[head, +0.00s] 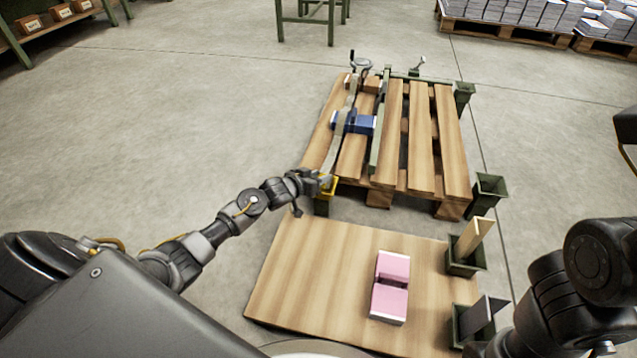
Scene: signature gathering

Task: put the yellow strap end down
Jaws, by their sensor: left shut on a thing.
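The yellow strap end (328,184) is at the near left corner of the wooden pallet. My left gripper (322,184) is shut on it. A pale strap (337,150) runs from there back along the pallet's left side, past a blue block (357,123), toward a metal device (361,66) at the far left. The exact grip is too small to make out. My right arm comes in at the lower right; its gripper cannot be made out.
The slatted pallet (421,140) has a green frame. In front of it a wooden board (318,265) carries pink blocks (389,287). Green holders (489,191) stand along the right. A pallet of stacked paper (520,12) is at the back right. Open floor lies left.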

